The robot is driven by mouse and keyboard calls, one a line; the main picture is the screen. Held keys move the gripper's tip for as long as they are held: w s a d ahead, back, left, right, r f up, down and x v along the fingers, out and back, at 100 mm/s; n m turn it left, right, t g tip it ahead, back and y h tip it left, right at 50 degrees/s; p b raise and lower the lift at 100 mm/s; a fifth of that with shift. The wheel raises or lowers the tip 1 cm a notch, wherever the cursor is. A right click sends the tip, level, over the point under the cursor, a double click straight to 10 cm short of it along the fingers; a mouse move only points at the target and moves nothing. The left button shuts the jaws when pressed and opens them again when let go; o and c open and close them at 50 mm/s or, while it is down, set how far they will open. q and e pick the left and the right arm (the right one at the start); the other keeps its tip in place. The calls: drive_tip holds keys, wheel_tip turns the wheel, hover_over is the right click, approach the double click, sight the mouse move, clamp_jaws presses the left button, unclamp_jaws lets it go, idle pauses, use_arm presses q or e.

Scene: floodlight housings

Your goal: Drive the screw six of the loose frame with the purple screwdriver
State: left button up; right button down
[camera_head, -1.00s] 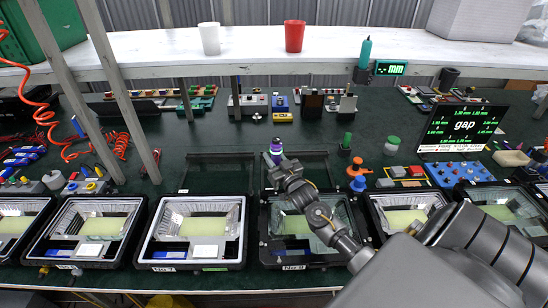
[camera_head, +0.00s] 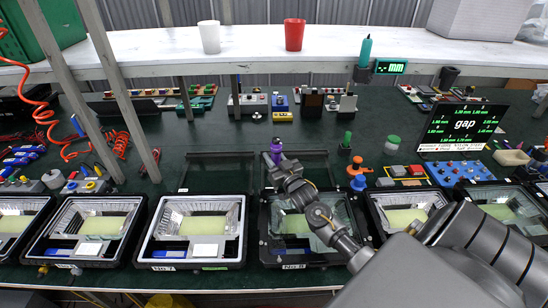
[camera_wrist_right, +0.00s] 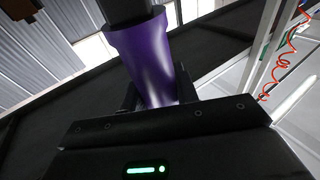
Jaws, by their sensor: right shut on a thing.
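The purple screwdriver (camera_head: 276,146) is in my right gripper (camera_head: 279,161), above the far-left corner of the No 8 housing. In the right wrist view the purple handle (camera_wrist_right: 150,65) stands between the jaws (camera_wrist_right: 155,105), with a dark part at its upper end. The No 8 housing (camera_head: 262,225) has a dark frame with clear glass over it; I cannot tell whether this is the loose frame. My right forearm crosses the housing and hides part of it. The screwdriver's tip and screw six cannot be made out. My left gripper is not in view.
The No 7 housing (camera_head: 146,238) stands to the left, and another housing (camera_head: 375,217) to the right. An orange bottle (camera_head: 358,167) and a green-capped jar (camera_head: 392,145) stand behind. A screen (camera_head: 465,127) reads "gap". A white shelf (camera_head: 260,50) runs above the bench.

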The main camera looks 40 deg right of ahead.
drive_tip(key=shift+s+a+f, duration=0.1)
drive_tip(key=shift+f, duration=0.45)
idle(1.3)
drive_tip(key=shift+r, duration=0.15)
drive_tip(key=shift+r+p, duration=0.45)
drive_tip(key=shift+r, duration=0.05)
drive_tip(key=shift+r+p, duration=0.65)
drive_tip(key=shift+r, duration=0.45)
